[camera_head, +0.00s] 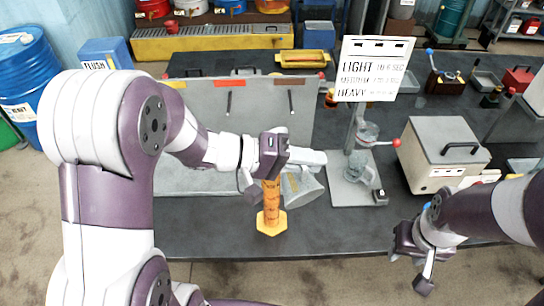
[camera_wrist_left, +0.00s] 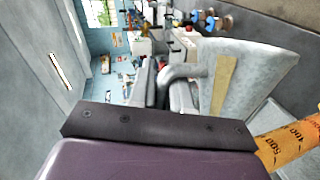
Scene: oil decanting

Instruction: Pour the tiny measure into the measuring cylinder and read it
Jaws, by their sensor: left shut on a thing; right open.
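The grey metal measure (camera_head: 307,190), with a tan strip on its side, appears tilted beside the upper part of the measuring cylinder. My left gripper (camera_head: 300,158) is shut on its handle; the grip shows in the left wrist view (camera_wrist_left: 168,88), with the measure's body (camera_wrist_left: 255,75) to the right. The orange measuring cylinder (camera_head: 271,205) stands upright on its yellow hexagonal foot near the front table edge. Its top is partly hidden by my left gripper; dark graduations show in the wrist view (camera_wrist_left: 290,143). I cannot tell its liquid level. My right gripper (camera_head: 418,268) is open and empty, in front of the table.
A stand with glassware (camera_head: 355,170) and a red-tipped lever is right of the measure. A sign reading LIGHT, MEDIUM, HEAVY (camera_head: 372,68) rises behind it. A grey lidded box (camera_head: 443,150) stands further right. A grey tank (camera_head: 205,120) with colour tabs is behind my left arm.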

